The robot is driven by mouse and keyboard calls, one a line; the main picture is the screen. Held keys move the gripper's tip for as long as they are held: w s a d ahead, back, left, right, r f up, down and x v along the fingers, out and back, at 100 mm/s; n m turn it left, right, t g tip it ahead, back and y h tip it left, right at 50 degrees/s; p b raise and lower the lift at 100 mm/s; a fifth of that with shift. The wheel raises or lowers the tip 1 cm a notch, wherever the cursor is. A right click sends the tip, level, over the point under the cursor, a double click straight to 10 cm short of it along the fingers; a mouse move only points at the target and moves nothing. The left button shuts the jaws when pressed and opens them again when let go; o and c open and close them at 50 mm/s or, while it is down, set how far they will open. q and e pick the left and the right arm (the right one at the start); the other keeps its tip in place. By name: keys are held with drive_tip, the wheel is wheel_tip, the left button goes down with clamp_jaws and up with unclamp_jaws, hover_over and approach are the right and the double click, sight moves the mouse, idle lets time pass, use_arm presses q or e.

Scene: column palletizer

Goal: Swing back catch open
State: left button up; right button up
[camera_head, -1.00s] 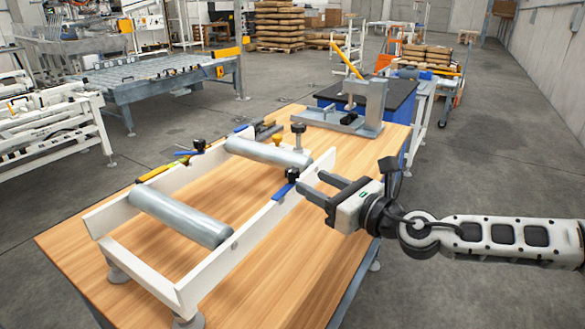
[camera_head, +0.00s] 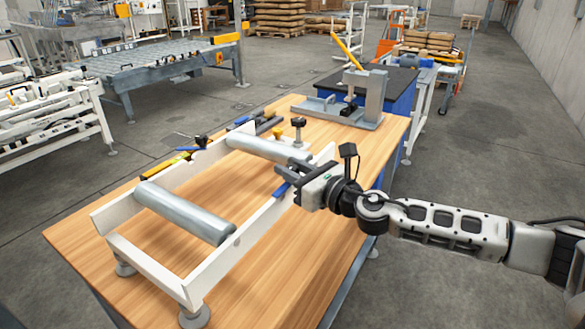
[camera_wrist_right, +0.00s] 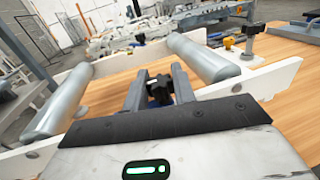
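A white frame (camera_head: 122,258) with two grey rollers stands on the wooden table. A catch with a blue lever (camera_head: 282,189) sits on its right rail. Its black knob (camera_wrist_right: 159,90) shows in the right wrist view between the two fingers. My right gripper (camera_head: 286,168) reaches over this rail from the right. Its fingers (camera_wrist_right: 159,70) are apart, one on each side of the knob; I cannot tell whether they touch it. The gripper hides most of the knob in the head view. A second catch, blue with a black knob (camera_head: 201,141), sits on the left rail. My left gripper is not in view.
The front roller (camera_head: 183,212) and back roller (camera_head: 268,149) span the frame. A black-topped knob post (camera_head: 298,128) stands behind the back roller. A grey fixture with a yellow handle (camera_head: 347,55) stands at the table's back. The table (camera_head: 290,270) is clear at front right.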

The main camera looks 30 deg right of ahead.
drive_tip(key=shift+d+f+n+g+y+b, duration=0.1)
drive_tip(key=shift+f+n+g+y+b, duration=0.25)
drive_tip(key=shift+b, duration=0.75)
drive_tip(key=shift+f+n+g+y+b, duration=0.1)
drive_tip(key=shift+n+y+b, duration=0.15)
drive_tip(key=shift+y+b, duration=0.55)
drive_tip(key=n+g+y+b, duration=0.1)
drive_tip(key=n+y+b, duration=0.1)
drive_tip(key=b, duration=0.5)
drive_tip(key=shift+f+g+y, duration=0.15)
drive_tip(key=shift+g+y, duration=0.2)
drive_tip(key=shift+n+g+y+b, duration=0.3)
drive_tip(key=shift+n+y+b, duration=0.25)
drive_tip(key=shift+b, duration=0.45)
drive_tip(key=n+g+y+b, duration=0.1)
drive_tip(key=r+n+g+y+b, duration=0.1)
drive_tip(key=g+y+b, duration=0.1)
drive_tip(key=shift+n, duration=0.35)
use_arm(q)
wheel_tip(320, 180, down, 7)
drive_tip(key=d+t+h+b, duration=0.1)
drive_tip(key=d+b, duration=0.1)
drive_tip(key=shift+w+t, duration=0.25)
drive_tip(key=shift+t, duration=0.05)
use_arm(e)
drive_tip(key=shift+r+n+g+y, duration=0.2)
drive_tip(key=shift+n+g+y, duration=0.85)
drive_tip(key=shift+n+g, duration=0.95)
drive_tip(key=shift+g, duration=0.4)
